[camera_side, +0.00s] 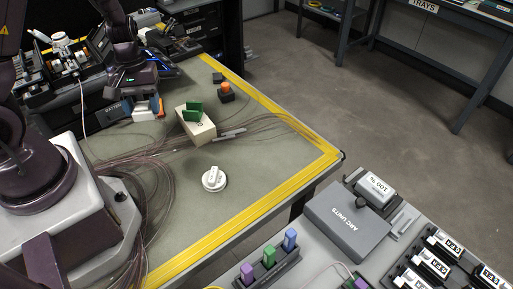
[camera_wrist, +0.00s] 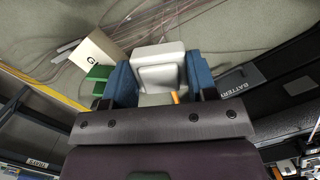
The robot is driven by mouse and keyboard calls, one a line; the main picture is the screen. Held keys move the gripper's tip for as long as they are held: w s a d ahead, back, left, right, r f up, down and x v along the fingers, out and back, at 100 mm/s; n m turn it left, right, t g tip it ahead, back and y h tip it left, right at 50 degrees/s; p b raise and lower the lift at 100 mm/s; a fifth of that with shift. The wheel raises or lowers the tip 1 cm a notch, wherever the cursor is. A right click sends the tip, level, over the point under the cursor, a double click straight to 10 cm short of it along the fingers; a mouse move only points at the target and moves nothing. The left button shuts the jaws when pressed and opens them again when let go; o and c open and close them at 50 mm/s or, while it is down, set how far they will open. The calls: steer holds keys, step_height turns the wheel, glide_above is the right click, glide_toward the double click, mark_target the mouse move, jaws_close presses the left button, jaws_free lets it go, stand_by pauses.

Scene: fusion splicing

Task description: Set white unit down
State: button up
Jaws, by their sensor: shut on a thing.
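In the wrist view my gripper (camera_wrist: 160,76) is shut on a white unit (camera_wrist: 160,60), with one blue finger on each side of it. The unit is a pale block with a raised square face, and a small orange part shows below it. In the side view my gripper (camera_side: 138,88) is at the back left of the mat, and the white unit (camera_side: 145,110) shows under it with orange at its right. I cannot tell whether the unit touches the surface below.
A beige box (camera_side: 197,128) with green pieces stands right of the unit. A dark BATTERY block (camera_side: 115,109) is close on its left. Thin cables (camera_side: 150,153) cross the mat. A white dial (camera_side: 213,179) sits mid-mat. An orange button (camera_side: 226,90) is near the yellow edge.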

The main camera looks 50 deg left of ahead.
steer(key=w+d+r+n, duration=0.1)
steer(key=w+d, duration=0.5)
steer(key=d, duration=0.4)
steer(key=w+d+r+n, duration=0.15)
steer(key=w+d, duration=0.35)
steer(key=d, duration=0.5)
steer(key=n, duration=0.4)
glide_above(292, 153)
steer(key=shift+m+t, duration=0.25)
steer(key=shift+t, duration=0.15)
steer(key=f, duration=0.9)
steer(key=shift+s+a, duration=0.3)
steer(key=shift+a, duration=0.05)
steer(key=shift+w+f, duration=0.15)
steer(key=shift+f, duration=0.75)
steer(key=shift+w+f, duration=0.1)
steer(key=shift+f, duration=0.75)
steer(key=shift+f, duration=0.1)
steer(key=o, duration=0.9)
